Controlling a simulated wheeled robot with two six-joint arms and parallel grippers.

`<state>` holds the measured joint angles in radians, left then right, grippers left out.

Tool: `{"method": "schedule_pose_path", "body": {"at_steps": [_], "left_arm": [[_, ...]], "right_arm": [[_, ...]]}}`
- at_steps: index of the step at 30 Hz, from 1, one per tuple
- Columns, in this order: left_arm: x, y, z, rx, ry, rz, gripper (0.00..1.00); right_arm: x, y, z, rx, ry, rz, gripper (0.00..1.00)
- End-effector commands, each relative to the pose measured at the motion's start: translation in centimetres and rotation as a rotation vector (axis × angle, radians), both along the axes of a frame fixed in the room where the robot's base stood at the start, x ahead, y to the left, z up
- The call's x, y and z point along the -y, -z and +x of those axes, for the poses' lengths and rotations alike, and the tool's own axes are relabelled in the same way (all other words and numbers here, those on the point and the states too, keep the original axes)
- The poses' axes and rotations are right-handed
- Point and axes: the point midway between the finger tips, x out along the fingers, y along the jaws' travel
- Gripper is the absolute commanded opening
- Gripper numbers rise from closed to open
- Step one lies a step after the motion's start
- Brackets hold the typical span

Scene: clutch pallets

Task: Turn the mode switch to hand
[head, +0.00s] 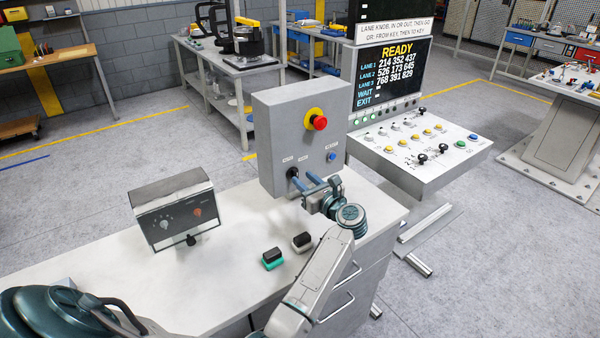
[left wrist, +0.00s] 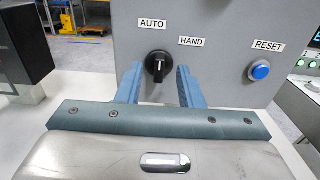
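The mode switch is a black knob (left wrist: 157,66) on the front of a grey control box (head: 275,120). Its white-marked grip stands about upright in the left wrist view, below the AUTO label (left wrist: 152,22); the HAND label (left wrist: 190,41) is up and to its right. The knob also shows in the head view (head: 292,173). My left gripper (head: 303,182) is open, with one blue finger on each side of the knob. A gap shows beside the knob on both sides, and I cannot make out any contact. My right gripper is not in view.
The box also carries a red emergency button (head: 319,123) and a blue RESET button (left wrist: 260,71). A smaller dial box (head: 174,210) stands on the bench (head: 110,270) to the left. Two small black-topped blocks (head: 272,258) (head: 302,242) lie near my forearm. A sloped console (head: 420,145) stands right.

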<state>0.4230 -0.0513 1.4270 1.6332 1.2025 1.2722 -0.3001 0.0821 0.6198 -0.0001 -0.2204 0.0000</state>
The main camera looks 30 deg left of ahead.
Motion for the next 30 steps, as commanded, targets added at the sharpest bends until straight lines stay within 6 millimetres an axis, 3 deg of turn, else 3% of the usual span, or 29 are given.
{"method": "schedule_pose_path", "body": {"at_steps": [6, 17, 22, 30], "left_arm": [[-2.4, 0.0, 1.0, -0.001, 0.001, 0.001, 0.34], [-2.8, 0.1, 1.2, -0.001, 0.001, 0.000, 0.34], [-2.8, 0.1, 1.1, -0.001, 0.001, 0.000, 0.00], [-2.8, 0.1, 1.1, -0.010, 0.001, 0.004, 0.00]], "right_arm": [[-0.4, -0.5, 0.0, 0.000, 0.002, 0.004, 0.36], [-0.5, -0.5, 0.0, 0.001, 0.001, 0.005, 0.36], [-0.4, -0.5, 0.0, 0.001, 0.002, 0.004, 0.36], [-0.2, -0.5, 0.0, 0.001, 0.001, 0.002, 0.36]]}}
